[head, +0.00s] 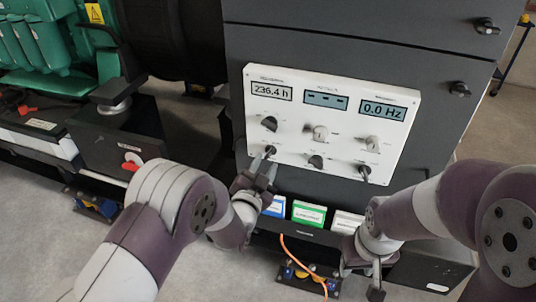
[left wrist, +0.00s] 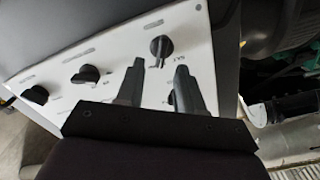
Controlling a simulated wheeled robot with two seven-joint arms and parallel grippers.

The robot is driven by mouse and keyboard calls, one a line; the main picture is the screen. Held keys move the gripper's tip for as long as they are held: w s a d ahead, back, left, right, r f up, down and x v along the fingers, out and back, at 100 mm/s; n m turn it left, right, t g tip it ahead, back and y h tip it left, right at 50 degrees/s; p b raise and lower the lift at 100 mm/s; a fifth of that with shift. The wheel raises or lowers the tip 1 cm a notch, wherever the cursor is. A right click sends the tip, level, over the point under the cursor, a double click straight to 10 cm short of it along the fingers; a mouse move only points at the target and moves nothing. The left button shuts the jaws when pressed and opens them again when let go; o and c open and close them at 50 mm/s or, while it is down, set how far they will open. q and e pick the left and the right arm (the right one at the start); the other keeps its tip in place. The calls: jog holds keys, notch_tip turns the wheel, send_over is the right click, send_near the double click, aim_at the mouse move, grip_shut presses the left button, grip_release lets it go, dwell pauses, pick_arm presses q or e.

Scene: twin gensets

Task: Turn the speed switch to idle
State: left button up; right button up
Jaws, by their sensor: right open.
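A white control panel (head: 335,105) carries three small displays above two rows of rotary knobs. The labels are too small to read, so I cannot tell which knob is the speed switch. The lower row shows two dark knobs (head: 316,161) (head: 365,172). My left gripper (head: 268,160) is at the panel's lower left corner. In the left wrist view its fingers (left wrist: 158,74) are apart; a knob is partly hidden beside one finger. My right gripper (head: 362,278) is open and empty, low at the right.
The panel sits on a dark cabinet (head: 350,35) with latches at its right. Colored cards (head: 309,212) stand below the panel, and an orange cable (head: 289,255) hangs beneath. A green engine (head: 35,40) and a red switch handle (head: 132,161) are at the left.

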aim_at(270, 155)
pick_arm(q)
jog(key=x, duration=0.2)
jog(key=shift+w+d, duration=0.2)
jog(key=shift+w, duration=0.15)
jog(key=shift+w+a, duration=0.1)
jog(key=shift+w, duration=0.35)
grip_shut()
